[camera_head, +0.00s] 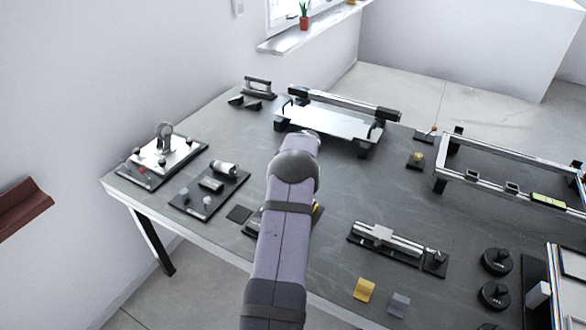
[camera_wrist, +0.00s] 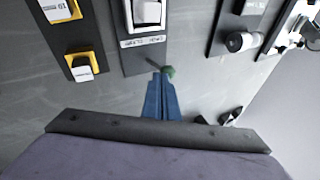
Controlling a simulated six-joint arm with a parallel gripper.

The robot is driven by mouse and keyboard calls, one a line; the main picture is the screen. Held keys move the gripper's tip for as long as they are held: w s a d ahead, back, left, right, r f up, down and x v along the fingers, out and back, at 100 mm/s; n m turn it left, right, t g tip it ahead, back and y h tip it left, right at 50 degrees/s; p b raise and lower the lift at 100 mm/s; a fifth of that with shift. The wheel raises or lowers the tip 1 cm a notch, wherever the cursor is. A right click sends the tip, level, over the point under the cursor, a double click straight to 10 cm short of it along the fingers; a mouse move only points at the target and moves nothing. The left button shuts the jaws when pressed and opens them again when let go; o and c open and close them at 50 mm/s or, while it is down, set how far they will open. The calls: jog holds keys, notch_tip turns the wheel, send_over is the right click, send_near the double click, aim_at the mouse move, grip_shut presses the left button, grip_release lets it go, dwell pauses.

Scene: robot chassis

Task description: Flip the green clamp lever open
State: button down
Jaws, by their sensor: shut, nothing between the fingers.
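A small green tip (camera_wrist: 169,71) shows in the wrist view, right at the ends of my blue fingers; it appears to be the end of the green clamp lever. A thin dark rod runs from near it up and to the left. My gripper (camera_wrist: 160,77) is shut and empty, its fingertips beside the green tip; I cannot tell whether they touch. The clamp's body is not clear in the wrist view. In the head view my own arm hides my gripper, and I cannot make out the green lever.
A dark panel with a white switch (camera_wrist: 149,12) lies just beyond the fingertips. Yellow-framed switches (camera_wrist: 82,66) lie left of it. A plate with a cylinder (camera_wrist: 240,41) lies to the right. In the head view, a rail fixture (camera_head: 385,239) stands right of my arm on the dark table (camera_head: 340,200).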

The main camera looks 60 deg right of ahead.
jog(key=shift+b, duration=0.4)
jog(key=shift+r, duration=0.15)
jog(key=shift+r+p, duration=0.45)
jog(key=shift+r, duration=0.15)
jog(key=shift+r, duration=0.1)
notch_tip(320, 180, up, 9)
jog(key=s+a+p, duration=0.1)
jog(key=a+p, duration=0.1)
jog(key=p, duration=0.3)
jog(key=shift+s+a+r, duration=0.15)
jog(key=shift+a+r, duration=0.05)
jog(key=shift+a, duration=0.1)
